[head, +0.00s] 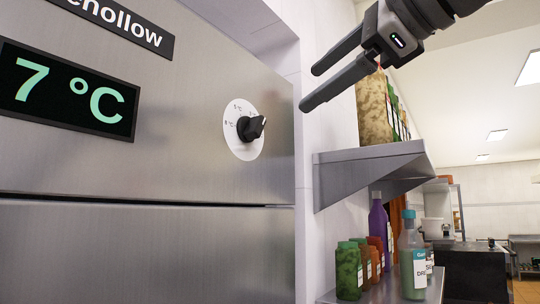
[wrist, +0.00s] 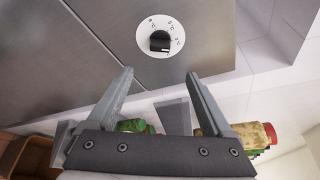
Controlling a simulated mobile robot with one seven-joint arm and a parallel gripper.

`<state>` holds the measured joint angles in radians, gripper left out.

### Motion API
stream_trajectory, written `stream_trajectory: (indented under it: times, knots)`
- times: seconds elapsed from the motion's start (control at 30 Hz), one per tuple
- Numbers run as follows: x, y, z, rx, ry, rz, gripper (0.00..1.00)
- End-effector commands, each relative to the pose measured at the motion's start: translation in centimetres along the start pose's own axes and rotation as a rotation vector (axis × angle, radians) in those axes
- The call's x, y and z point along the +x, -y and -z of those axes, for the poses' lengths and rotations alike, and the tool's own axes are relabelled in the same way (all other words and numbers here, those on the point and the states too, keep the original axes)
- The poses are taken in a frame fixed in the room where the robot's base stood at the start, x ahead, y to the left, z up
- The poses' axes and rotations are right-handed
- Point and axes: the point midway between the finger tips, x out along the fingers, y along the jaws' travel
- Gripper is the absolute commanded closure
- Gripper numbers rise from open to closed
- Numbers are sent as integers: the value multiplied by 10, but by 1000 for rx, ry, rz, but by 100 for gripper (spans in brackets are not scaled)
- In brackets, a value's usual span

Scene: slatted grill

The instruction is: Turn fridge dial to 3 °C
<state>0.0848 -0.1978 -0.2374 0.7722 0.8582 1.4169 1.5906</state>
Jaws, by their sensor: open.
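The fridge dial is a black knob (head: 251,128) on a round white plate (head: 240,144) with temperature marks, set on the steel fridge front. The fridge display (head: 66,90) at the left reads 7 °C. My gripper (head: 306,88) is open and empty, up and to the right of the dial in the head view and apart from it. In the wrist view the knob (wrist: 160,41) lies ahead, beyond the open fingers (wrist: 160,76). Its marks are too small to read surely.
A steel wall shelf (head: 372,168) right of the fridge carries tall containers (head: 373,105). A lower shelf (head: 385,292) holds several bottles and jars, including a purple bottle (head: 378,222). The fridge front around the dial is clear.

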Motion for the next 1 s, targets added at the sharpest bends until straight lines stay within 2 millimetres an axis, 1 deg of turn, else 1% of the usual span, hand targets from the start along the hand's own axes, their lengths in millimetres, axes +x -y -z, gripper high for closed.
stream_trajectory:
  times: [0.03, 0.1, 0.2, 0.3, 0.87, 0.97, 1.0]
  knots:
    - [-9, 1, -1, 0, 1, 1, 15]
    - [-17, 0, 0, 0, 0, 1, 15]
    - [-26, 0, 0, 0, 0, 1, 15]
    - [-30, 0, 0, 1, 0, -1, 15]
    - [-30, 0, 0, 0, 0, -1, 15]
    - [-28, -5, 7, -10, -8, -7, 15]
    - [-25, -9, 13, -19, -16, -12, 15]
